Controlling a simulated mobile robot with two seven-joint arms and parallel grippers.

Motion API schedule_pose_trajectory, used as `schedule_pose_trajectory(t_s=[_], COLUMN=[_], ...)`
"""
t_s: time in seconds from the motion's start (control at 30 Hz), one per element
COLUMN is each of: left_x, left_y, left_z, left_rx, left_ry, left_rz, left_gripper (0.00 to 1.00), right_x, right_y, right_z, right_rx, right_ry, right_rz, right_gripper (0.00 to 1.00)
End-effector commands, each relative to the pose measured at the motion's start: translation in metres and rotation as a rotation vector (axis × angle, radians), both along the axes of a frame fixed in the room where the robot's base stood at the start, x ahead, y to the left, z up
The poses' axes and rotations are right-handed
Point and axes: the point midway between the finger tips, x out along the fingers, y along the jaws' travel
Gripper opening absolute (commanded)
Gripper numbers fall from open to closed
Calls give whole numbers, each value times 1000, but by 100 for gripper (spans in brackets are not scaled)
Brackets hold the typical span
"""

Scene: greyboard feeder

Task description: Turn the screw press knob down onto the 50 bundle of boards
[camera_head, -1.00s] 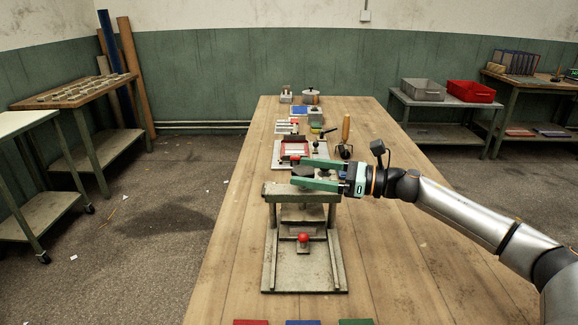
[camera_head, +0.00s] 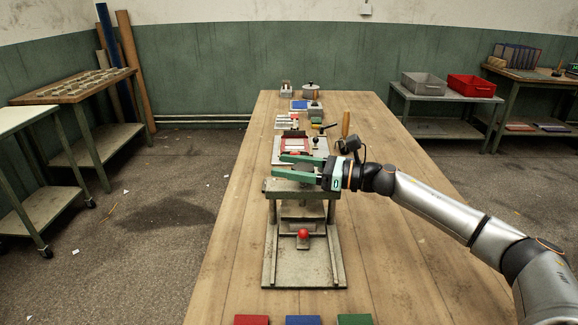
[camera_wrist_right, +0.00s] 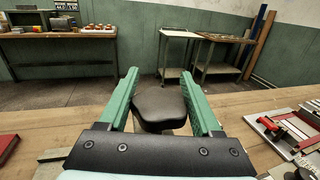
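The screw press (camera_head: 269,240) stands on the near half of the workbench, with a green crossbar on top and a grey base. Its black, rounded three-lobed knob (camera_wrist_right: 160,106) sits above the crossbar. My right gripper (camera_head: 290,166) is at knob height, its green fingers pointing left. In the right wrist view its fingers (camera_wrist_right: 160,88) stand on either side of the knob, with thin gaps that look open. A red ball (camera_head: 303,234) sits low at the front of the press. The board bundle cannot be made out beneath the crossbar. My left gripper is out of view.
Red (camera_head: 251,320), blue (camera_head: 303,320) and green (camera_head: 354,320) blocks lie at the bench's near edge. Behind the press are a red-framed tray (camera_head: 293,146) and an upright wooden handle (camera_head: 345,124). The workbench (camera_head: 225,270) is clear left of the press.

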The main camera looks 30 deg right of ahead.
Motion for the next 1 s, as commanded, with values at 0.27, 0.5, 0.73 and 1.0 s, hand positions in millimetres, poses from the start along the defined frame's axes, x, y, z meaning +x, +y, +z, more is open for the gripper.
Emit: schedule_pose_trajectory(t_s=[0.27,0.5,0.73,1.0], left_x=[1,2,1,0], left_y=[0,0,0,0], left_z=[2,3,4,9], left_rx=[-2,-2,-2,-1], left_ry=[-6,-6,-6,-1], left_rz=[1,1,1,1], left_gripper=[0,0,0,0], right_x=[0,0,0,1], right_y=[0,0,0,-2], right_z=[0,0,0,1], right_rx=[0,0,-1,-1], right_ry=[0,0,1,2], right_rz=[0,0,-16,-137], right_gripper=[33,6,6,6])
